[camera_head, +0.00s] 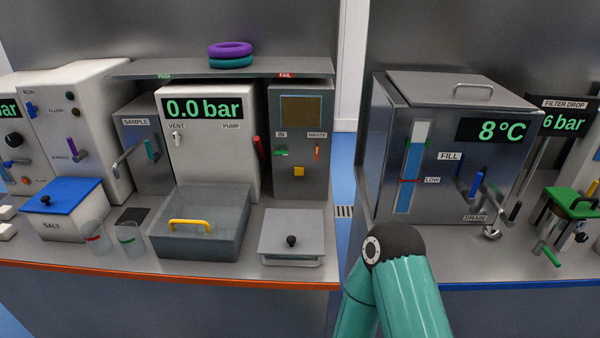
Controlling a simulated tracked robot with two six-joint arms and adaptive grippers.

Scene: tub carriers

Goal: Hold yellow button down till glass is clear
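The yellow button (299,171) is a small square low on the front of a dark grey cabinet (316,185) at the middle of the picture. Above it is a brown, murky-looking glass window (301,111). Nothing touches the button. Neither of my grippers is in view. Only a teal arm of mine with a dark joint shows at the bottom, right of the middle; its gripper is out of the picture.
A lidded tray (291,237) with a black knob stands in front. A grey tub (200,240) with a yellow handle is left. A shelf (150,69) overhangs the cabinet.

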